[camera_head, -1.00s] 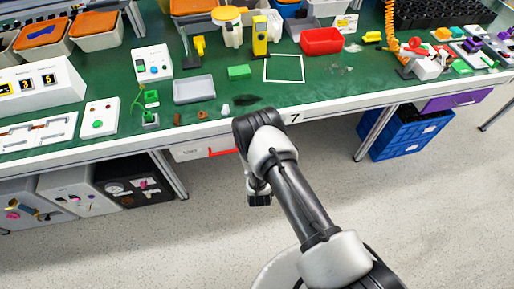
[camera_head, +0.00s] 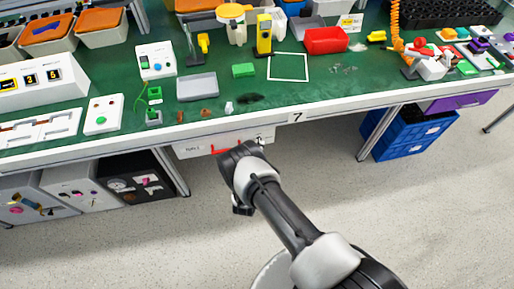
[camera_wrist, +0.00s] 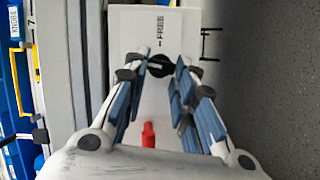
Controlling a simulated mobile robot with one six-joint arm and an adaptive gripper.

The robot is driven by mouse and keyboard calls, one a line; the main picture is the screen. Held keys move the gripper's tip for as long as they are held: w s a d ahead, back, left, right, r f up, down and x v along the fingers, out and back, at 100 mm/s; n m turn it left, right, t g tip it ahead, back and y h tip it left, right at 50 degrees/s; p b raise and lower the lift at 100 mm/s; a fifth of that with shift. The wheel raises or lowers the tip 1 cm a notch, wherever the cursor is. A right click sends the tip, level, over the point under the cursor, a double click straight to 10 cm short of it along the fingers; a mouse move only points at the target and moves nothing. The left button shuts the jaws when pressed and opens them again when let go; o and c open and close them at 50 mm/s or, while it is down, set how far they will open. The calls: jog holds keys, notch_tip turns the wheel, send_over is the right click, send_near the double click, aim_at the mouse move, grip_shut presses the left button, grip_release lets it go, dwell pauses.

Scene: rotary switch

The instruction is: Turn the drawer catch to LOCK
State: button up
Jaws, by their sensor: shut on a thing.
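The drawer catch is a round black knob (camera_wrist: 159,66) on a white drawer front in the wrist view. The word FREE and a mark are printed on the panel above it in that picture. No LOCK label can be made out, and I cannot read the knob's exact pointing. My gripper (camera_wrist: 163,71) has its blue-padded fingers on either side of the knob, shut on it. In the head view the white drawer front (camera_head: 192,149) hangs under the bench with a red handle (camera_head: 222,151). My arm hides the gripper there.
The red handle also shows between my fingers in the wrist view (camera_wrist: 148,136). The green bench top (camera_head: 330,88) overhangs the drawer. Blue crates (camera_head: 405,135) stand under the bench at right, dark and grey boxes at left. The floor in front is clear.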

jog(key=shift+w+n+t, duration=0.1)
jog(key=shift+n+t, duration=0.3)
jog(key=shift+n, duration=0.5)
jog(key=o, duration=1.1)
jog(key=shift+f, duration=0.15)
jog(key=shift+c, duration=0.2)
jog(key=s+a, duration=0.1)
jog(key=s, duration=1.1)
jog(key=shift+a, duration=0.2)
